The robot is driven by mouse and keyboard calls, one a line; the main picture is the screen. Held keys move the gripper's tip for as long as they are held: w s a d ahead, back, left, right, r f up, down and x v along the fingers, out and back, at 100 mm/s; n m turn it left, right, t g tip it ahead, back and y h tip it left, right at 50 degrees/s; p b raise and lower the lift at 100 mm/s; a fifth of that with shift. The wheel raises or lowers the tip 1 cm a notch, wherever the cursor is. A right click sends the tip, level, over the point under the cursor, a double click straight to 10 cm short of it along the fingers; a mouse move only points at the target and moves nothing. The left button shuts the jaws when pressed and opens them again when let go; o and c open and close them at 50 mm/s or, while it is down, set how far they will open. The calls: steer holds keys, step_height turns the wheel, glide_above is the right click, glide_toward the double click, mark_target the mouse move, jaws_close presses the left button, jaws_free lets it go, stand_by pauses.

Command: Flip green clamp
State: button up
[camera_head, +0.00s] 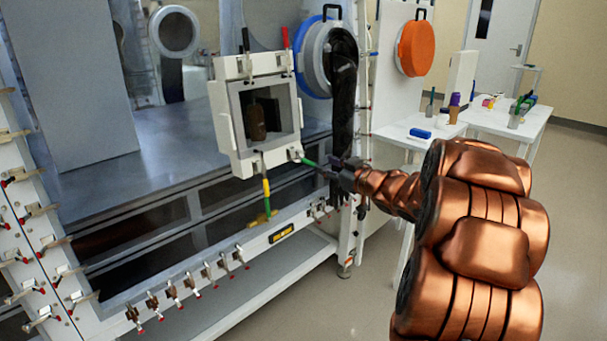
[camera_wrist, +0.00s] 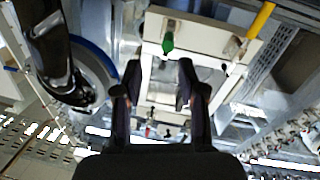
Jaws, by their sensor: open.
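The green clamp (camera_head: 309,162) sits at the lower right corner of the white framed hatch (camera_head: 222,115). Its green handle sticks out toward my gripper (camera_head: 335,172). In the wrist view the green handle tip (camera_wrist: 168,43) shows ahead of my gripper (camera_wrist: 160,76), between the lines of the two dark fingers and beyond their tips. The fingers are apart with a gap between them. They do not appear shut on the handle. The head view does not clearly show the fingertips.
A yellow-handled clamp (camera_head: 267,190) hangs below the hatch; black (camera_head: 245,39) and red (camera_head: 285,38) handles stand above it. A black glove (camera_head: 343,90) hangs from the blue-ringed port (camera_head: 310,57) close beside my gripper. White tables (camera_head: 395,133) stand at right.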

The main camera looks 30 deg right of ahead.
mark_target(304, 161)
steer(key=shift+w+a+f+n+y+b, duration=0.15)
steer(key=shift+w+a+f+y+b, duration=0.15)
steer(key=shift+w, duration=0.9)
steer(key=shift+w+a+f+n+y+b, duration=0.1)
steer(key=shift+w+a+f+n+y, duration=0.2)
steer(key=shift+w, duration=0.9)
steer(key=shift+w+a+f+n+y+b, duration=0.1)
steer(key=shift+w+a+f+y+b, duration=0.2)
steer(key=shift+w, duration=0.9)
steer(key=shift+r, duration=0.1)
steer(key=shift+c, duration=0.3)
jaws_close()
